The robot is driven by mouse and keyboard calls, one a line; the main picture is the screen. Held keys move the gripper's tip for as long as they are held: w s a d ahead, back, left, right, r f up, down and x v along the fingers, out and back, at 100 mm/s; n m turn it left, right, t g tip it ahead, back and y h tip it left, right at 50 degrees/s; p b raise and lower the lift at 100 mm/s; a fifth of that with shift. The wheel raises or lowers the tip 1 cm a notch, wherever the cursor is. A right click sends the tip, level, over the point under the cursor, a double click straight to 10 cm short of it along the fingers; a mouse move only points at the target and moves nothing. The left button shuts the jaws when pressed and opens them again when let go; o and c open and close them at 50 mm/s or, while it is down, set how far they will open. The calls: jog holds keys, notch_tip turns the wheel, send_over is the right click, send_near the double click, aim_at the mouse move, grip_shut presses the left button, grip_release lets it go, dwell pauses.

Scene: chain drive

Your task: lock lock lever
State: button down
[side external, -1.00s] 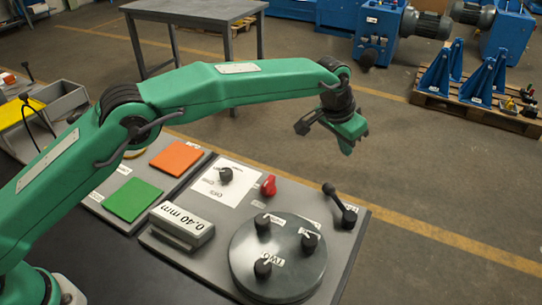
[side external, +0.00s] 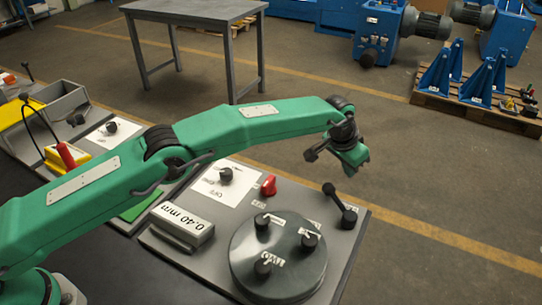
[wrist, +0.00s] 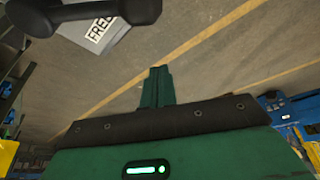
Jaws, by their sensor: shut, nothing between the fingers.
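The lock lever (side external: 338,203) is a black bar with a ball end, set on the right edge of the grey panel. Its ball end points up and to the left in the side view. In the wrist view the black lever (wrist: 85,16) crosses the top left, beside a label reading "FREE". My gripper (side external: 358,173) is shut and empty, just above and beyond the lever's ball end in the side view, apart from it. Its closed fingers (wrist: 157,72) show in the middle of the wrist view, with a gap to the lever.
The panel also bears a dark round disc (side external: 278,275) with black knobs, a red knob (side external: 268,185), a black knob on a white card (side external: 212,187) and a "0.40 mm" block (side external: 183,225). My arm passes over the panel's left part. Open floor lies beyond the panel.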

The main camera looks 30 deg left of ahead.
aim_at(324, 185)
jog(key=shift+s+a+f, duration=0.15)
jog(key=shift+s+f, duration=0.05)
jog(key=shift+s, duration=0.15)
jog(key=shift+s+a+f, duration=0.15)
jog(key=shift+s+a, duration=0.2)
jog(key=shift+s, duration=0.3)
jog(key=shift+s+a+f, duration=0.1)
jog(key=shift+s+a, duration=0.25)
jog(key=shift+s, duration=0.3)
jog(key=shift+s+a+n, duration=0.4)
jog(key=shift+a+n, duration=0.1)
dwell(0.3)
jog(key=shift+s, duration=0.1)
jog(key=shift+s+a, duration=0.75)
jog(key=shift+s, duration=0.05)
jog(key=shift+s+a, duration=0.25)
jog(key=shift+s, duration=0.25)
jog(key=shift+s+a, duration=0.25)
jog(key=shift+s, duration=0.2)
jog(key=shift+s+a, duration=0.15)
jog(key=shift+s, duration=0.4)
jog(key=shift+s+a, duration=0.15)
jog(key=shift+s, duration=0.4)
jog(key=shift+s+f, duration=0.15)
